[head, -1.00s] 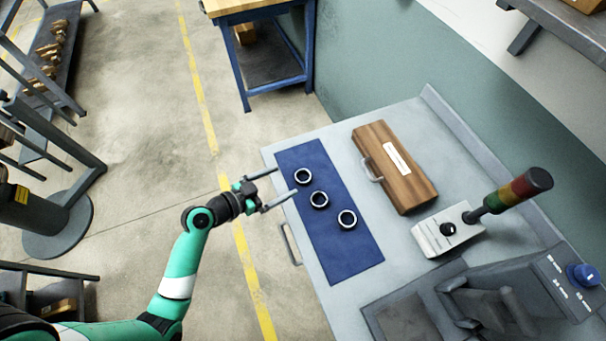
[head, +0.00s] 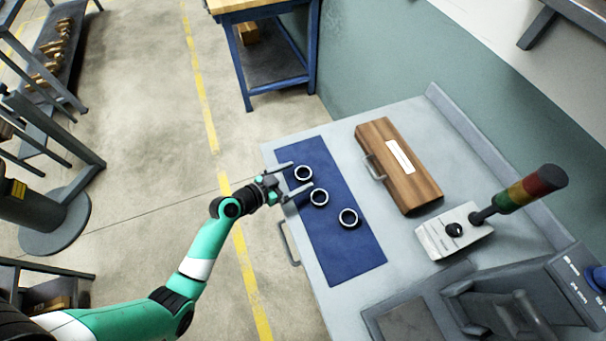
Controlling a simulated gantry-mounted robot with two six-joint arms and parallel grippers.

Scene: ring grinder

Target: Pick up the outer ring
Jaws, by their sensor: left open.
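Three dark rings with light rims lie in a row on a blue mat (head: 352,262). The far ring (head: 303,181) is nearest the mat's back end, the middle ring (head: 319,204) is just in front of it, and the near ring (head: 348,225) lies to the right. I cannot tell from their looks which one is the outer ring. My left gripper (head: 301,174) is open and empty, its two fingers pointing right over the mat's left edge. The fingertips reach close to the far ring, one on each side of it. My right gripper is not in view.
The mat lies on a grey workbench (head: 405,115). A wooden case (head: 410,185) with a metal handle lies right of the mat. A control box (head: 470,240) with a signal light (head: 530,188) stands farther right, near a grey machine (head: 490,310). A handle (head: 288,243) sticks out at the bench's left edge.

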